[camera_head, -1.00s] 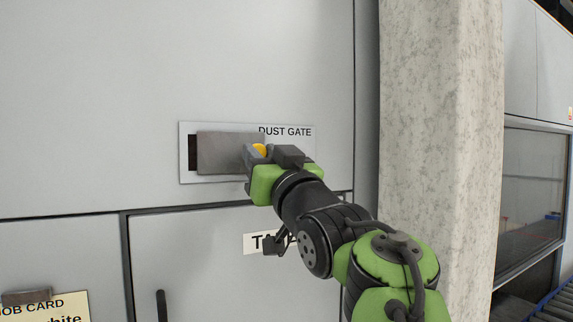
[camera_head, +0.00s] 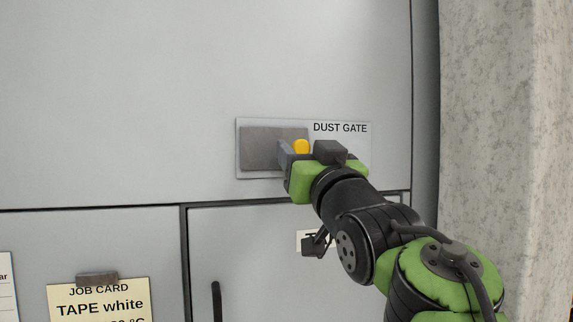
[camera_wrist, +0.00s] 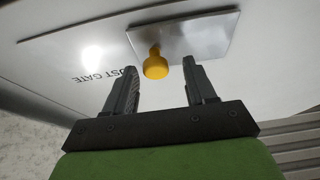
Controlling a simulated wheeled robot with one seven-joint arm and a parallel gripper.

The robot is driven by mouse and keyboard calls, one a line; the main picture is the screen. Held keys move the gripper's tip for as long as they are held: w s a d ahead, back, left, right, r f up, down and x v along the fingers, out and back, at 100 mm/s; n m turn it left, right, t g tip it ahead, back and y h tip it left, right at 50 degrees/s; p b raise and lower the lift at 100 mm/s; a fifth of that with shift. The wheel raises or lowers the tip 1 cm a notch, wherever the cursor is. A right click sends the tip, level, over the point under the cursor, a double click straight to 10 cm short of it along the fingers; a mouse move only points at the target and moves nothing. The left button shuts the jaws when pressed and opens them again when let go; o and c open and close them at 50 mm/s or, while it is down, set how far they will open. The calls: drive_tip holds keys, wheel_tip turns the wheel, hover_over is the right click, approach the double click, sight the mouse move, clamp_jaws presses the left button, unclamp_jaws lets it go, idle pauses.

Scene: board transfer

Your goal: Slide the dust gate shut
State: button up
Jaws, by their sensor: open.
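The dust gate is a flat grey sliding plate (camera_head: 268,148) on a pale backing plate labelled DUST GATE (camera_head: 345,150). The grey plate sits at the left end of the backing, and no dark opening shows beside it. A yellow knob (camera_head: 301,146) stands out from the plate. My gripper (camera_head: 289,155) is at the knob, partly hiding the plate's right end. In the wrist view, the open fingers (camera_wrist: 160,65) stand on either side of the yellow knob (camera_wrist: 155,67), with gaps showing between knob and fingers.
A cabinet door with a dark handle (camera_head: 216,302) is below the gate. A job card (camera_head: 98,303) hangs under a dark clip at lower left. A mottled pillar (camera_head: 505,130) stands to the right. The wall left of the gate is clear.

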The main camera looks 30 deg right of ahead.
drive_tip(key=b+v, duration=0.5)
drive_tip(key=v, duration=1)
drive_tip(key=shift+a, duration=0.25)
drive_tip(key=shift+s+f, duration=0.1)
drive_tip(key=shift+s, duration=0.05)
drive_tip(key=w+a+f+g+y, duration=0.2)
drive_tip(key=f+g, duration=0.1)
drive_tip(key=f, duration=0.5)
drive_tip(key=w+a+f+n+g+y, duration=0.1)
drive_tip(key=w+a+f+g, duration=0.1)
drive_tip(key=f, duration=0.7)
drive_tip(key=w+a+f+g+y, duration=0.2)
drive_tip(key=f+g, duration=0.1)
drive_tip(key=f, duration=0.5)
drive_tip(key=s+a+f+g, duration=0.2)
drive_tip(key=s+f, duration=0.1)
drive_tip(key=f, duration=0.3)
drive_tip(key=s+a+f+n+g, duration=0.1)
drive_tip(key=s+f+g, duration=0.2)
drive_tip(key=f, duration=0.4)
drive_tip(key=s+a+f+n+g+y, duration=0.1)
drive_tip(key=s+a+f+g, duration=0.1)
drive_tip(key=f, duration=0.4)
drive_tip(key=shift+s+a+f+g, duration=0.2)
drive_tip(key=shift+s+a+g, duration=0.15)
drive_tip(key=shift+s+g, duration=0.15)
